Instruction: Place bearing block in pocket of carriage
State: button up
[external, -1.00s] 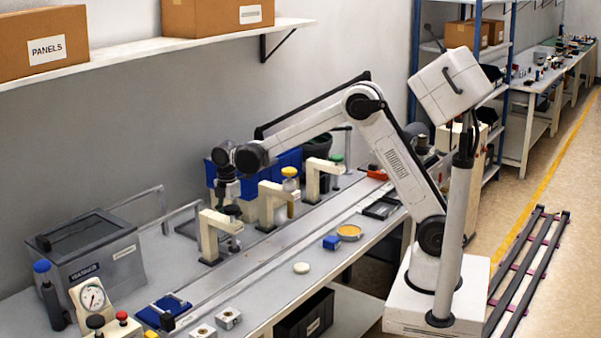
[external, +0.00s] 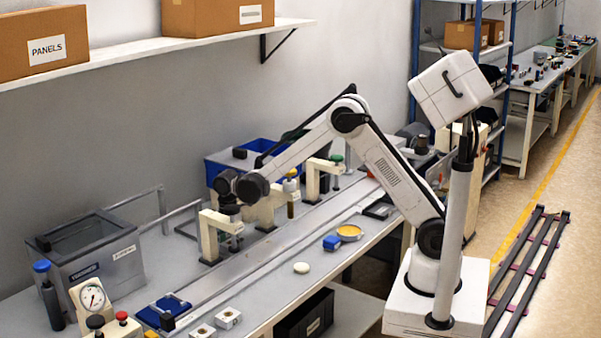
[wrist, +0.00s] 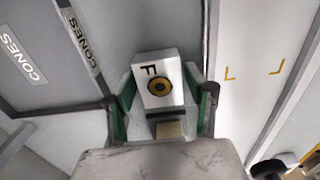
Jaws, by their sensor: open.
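A pale block (wrist: 158,82) marked with an F and a round gold-and-black bearing shows in the wrist view. My gripper (wrist: 163,86) is open, with its green-sided fingers on either side of the block; I cannot tell whether they touch it. In the external view my gripper (external: 230,212) points down behind the nearest cream post (external: 209,236), which partly hides its fingers. Two small pale blocks with round centres, one (external: 229,318) and another (external: 203,332), lie near the bench's front edge. A blue fixture (external: 163,310) lies left of them; I cannot tell whether it is the carriage.
A grey bin (external: 110,262) stands left of my gripper. Further cream posts (external: 312,180) and a blue bin (external: 212,172) stand along the back. A gauge (external: 92,298) is at front left. The rail strip along the bench is largely clear.

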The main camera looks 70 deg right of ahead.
grip_shut()
